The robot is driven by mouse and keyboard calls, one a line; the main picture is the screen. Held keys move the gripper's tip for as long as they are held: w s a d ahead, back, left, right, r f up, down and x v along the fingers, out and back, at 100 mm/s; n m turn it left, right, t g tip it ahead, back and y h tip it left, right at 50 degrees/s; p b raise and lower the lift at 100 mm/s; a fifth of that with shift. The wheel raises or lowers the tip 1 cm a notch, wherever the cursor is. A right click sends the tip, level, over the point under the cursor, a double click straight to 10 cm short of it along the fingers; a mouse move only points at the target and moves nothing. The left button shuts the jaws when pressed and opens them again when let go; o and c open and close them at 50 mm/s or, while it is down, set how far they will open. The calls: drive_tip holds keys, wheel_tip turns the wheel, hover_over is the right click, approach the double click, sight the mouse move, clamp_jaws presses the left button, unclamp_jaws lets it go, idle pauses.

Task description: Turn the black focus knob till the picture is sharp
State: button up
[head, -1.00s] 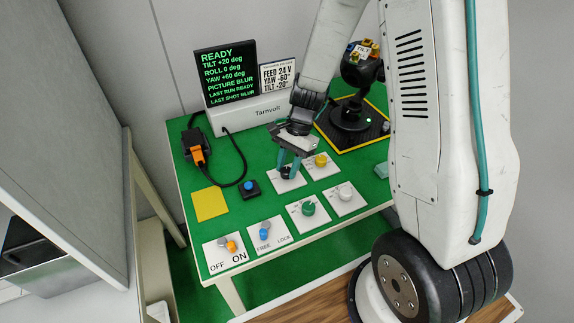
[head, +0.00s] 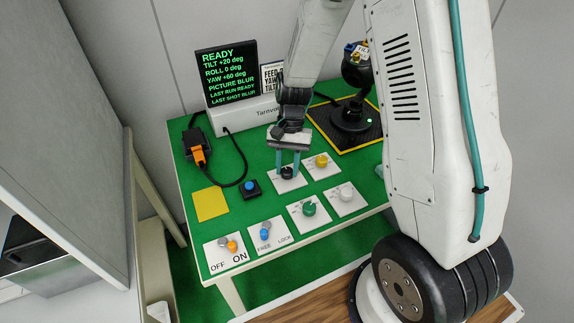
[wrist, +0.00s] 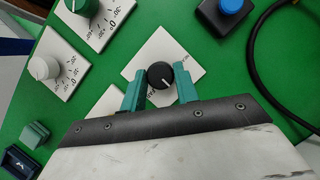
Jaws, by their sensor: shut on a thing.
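The black focus knob (head: 287,173) stands on a white plate near the middle of the green table. The fingers also show in the wrist view (wrist: 160,84). The black screen (head: 227,75) reads READY, tilt +20, roll 0, yaw +60, PICTURE BLUR and LAST SHOT BLUR in green.
Yellow (head: 321,161), green (head: 309,208) and white (head: 346,195) knobs stand close by on plates. A blue button (head: 250,186), an OFF/ON switch (head: 231,245) and a FREE/LOCK switch (head: 265,233) are nearer the front left. The camera gimbal (head: 352,118) stands behind, partly hidden by my arm.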

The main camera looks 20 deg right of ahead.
drive_tip(key=shift+w, duration=0.1)
idle(0.3)
drive_tip(key=o, duration=1)
drive_tip(key=shift+c, duration=0.2)
drive_tip(key=v, duration=0.8)
drive_tip(key=shift+f, duration=0.1)
idle(0.6)
